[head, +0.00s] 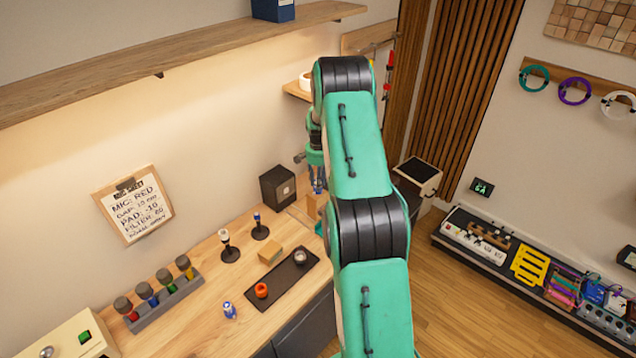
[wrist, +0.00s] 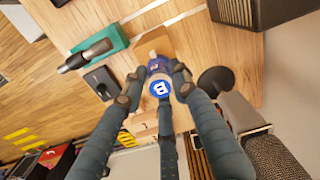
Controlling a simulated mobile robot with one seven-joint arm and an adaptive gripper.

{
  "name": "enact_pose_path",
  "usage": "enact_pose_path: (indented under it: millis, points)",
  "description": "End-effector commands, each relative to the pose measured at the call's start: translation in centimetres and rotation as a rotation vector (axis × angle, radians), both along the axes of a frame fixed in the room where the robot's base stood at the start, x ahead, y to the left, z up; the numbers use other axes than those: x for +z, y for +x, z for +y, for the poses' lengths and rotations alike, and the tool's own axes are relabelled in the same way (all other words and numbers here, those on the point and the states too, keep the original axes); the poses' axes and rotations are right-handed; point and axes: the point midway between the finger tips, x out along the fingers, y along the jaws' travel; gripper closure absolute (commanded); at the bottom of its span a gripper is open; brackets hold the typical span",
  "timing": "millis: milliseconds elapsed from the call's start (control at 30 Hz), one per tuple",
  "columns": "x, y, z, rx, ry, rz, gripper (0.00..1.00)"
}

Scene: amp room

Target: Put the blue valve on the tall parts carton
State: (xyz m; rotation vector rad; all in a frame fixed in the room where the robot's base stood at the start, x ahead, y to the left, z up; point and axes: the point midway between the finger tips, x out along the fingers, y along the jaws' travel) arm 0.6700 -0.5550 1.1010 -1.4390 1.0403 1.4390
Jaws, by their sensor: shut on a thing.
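The blue valve (wrist: 159,88), with a white letter B on its round face, sits between the fingers of my gripper (wrist: 156,84) in the wrist view. My gripper is shut on it. In the head view my gripper (head: 318,183) is small and partly hidden by my arm, over the far end of the bench. A brown carton (head: 314,207), probably the tall parts carton, stands just below it. It shows beyond the valve in the wrist view (wrist: 152,44), partly covered by it. I cannot tell whether valve and carton touch.
A black speaker box (head: 278,187) stands left of the carton. On the bench (head: 205,268) are a dark tray (head: 285,283), a low tan box (head: 270,254), two small black stands and a blue-and-white item (head: 229,310). A wooden shelf (head: 180,56) runs along the wall above.

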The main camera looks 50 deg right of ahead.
Motion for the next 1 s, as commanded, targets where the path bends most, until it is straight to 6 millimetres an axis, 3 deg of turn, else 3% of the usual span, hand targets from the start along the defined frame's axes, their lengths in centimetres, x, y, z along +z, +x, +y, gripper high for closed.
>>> enact_pose_path:
  millis: [133,167,233,700,1000]
  points:
    - [-0.4,0.0,0.0,0.000,0.000,0.000,0.99]
    - [-0.3,0.0,0.0,0.000,0.000,0.000,0.66]
    - [-0.2,0.0,0.0,0.000,0.000,0.000,0.53]
    - [0.2,0.0,0.0,0.000,0.000,0.000,0.53]
    - [3.4,0.1,-0.1,0.000,-0.002,-0.002,0.53]
